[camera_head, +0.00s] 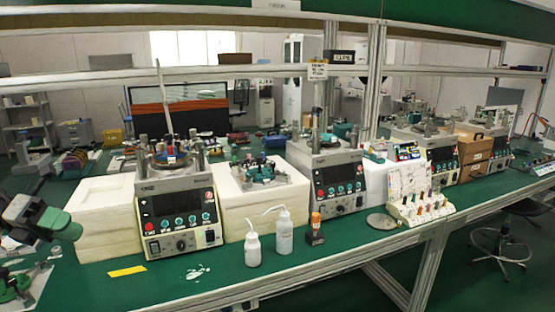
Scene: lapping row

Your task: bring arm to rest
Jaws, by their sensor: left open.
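My left gripper (56,222) shows at the left edge, dark grey with a green part at its end. It is open and nothing shows in it. It hangs left of the nearest lapping machine (180,212), above the left end of the green bench (325,262). Its arm is mostly cut off by the picture's edge. My right gripper is out of view.
Two white squeeze bottles (285,235) and a small orange-topped bottle (315,228) stand near the bench's front edge. White foam blocks (105,225) flank the nearest machine. A yellow strip (127,271) lies in front. A stool (498,245) stands at right.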

